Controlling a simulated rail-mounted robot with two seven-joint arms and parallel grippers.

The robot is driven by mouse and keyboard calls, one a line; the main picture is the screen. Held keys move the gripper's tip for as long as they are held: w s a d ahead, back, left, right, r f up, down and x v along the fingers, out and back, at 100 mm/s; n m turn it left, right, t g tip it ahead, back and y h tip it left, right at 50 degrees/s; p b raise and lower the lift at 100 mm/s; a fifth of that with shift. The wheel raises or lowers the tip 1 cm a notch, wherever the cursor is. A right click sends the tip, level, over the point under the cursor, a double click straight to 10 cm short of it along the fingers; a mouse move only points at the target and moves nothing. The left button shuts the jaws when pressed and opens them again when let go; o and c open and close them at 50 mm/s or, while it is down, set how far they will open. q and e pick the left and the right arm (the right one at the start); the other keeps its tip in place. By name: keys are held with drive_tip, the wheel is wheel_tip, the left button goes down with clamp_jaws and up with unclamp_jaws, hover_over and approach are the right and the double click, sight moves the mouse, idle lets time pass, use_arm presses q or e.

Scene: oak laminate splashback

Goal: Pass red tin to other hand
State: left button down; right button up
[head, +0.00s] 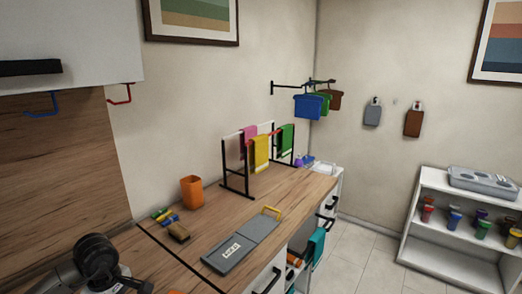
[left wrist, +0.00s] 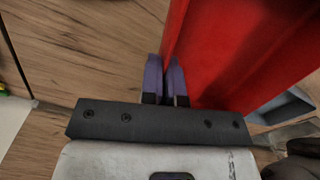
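The red tin (left wrist: 245,50) fills the upper right of the left wrist view, large and close. My left gripper (left wrist: 166,62) has its two purple-tipped fingers close together at the tin's left edge. A narrow strip of red runs down between them, so they look shut on that edge. The tin's far end is outside the picture. The head view shows neither the tin nor any fingertips; only a dark part of my arm shows at its lower left. My right gripper cannot be made out in either view.
A white shelf (head: 447,258) with coloured cups stands at the right. Floor between is clear.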

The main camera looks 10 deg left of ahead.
use_arm(q)
drive_tip(key=d+f+m, duration=0.1)
drive_tip(key=d+m, duration=0.1)
drive_tip(key=m, duration=0.1)
drive_tip(key=s+d+f+m, duration=0.1)
drive_tip(key=d+m, duration=0.1)
drive_tip(key=m, duration=0.1)
drive_tip(key=s+d+f+m, duration=0.1)
drive_tip(key=d+m, duration=0.1)
drive_tip(key=m, duration=0.1)
drive_tip(key=shift+s, duration=0.1)
drive_tip(key=s+d+m, duration=0.2)
drive_tip(key=d+m, duration=0.5)
drive_tip(key=d, duration=0.6)
drive_tip(key=w+d+r+m, duration=0.1)
drive_tip(key=w+d+r, duration=0.2)
drive_tip(key=d+r, duration=0.35)
drive_tip(key=s+r+p, duration=0.3)
drive_tip(key=r+p, duration=0.7)
drive_tip(key=p, duration=0.1)
drive_tip(key=s+a+r+p, duration=0.1)
drive_tip(key=s+r+p, duration=0.2)
drive_tip(key=r+p, duration=0.8)
drive_tip(key=s+a+r+p, duration=0.1)
drive_tip(key=s+r+p, duration=0.2)
drive_tip(key=r+p, duration=0.8)
drive_tip(key=shift+r+p, duration=0.15)
drive_tip(key=shift+p, duration=0.75)
drive_tip(key=shift+d, duration=0.1)
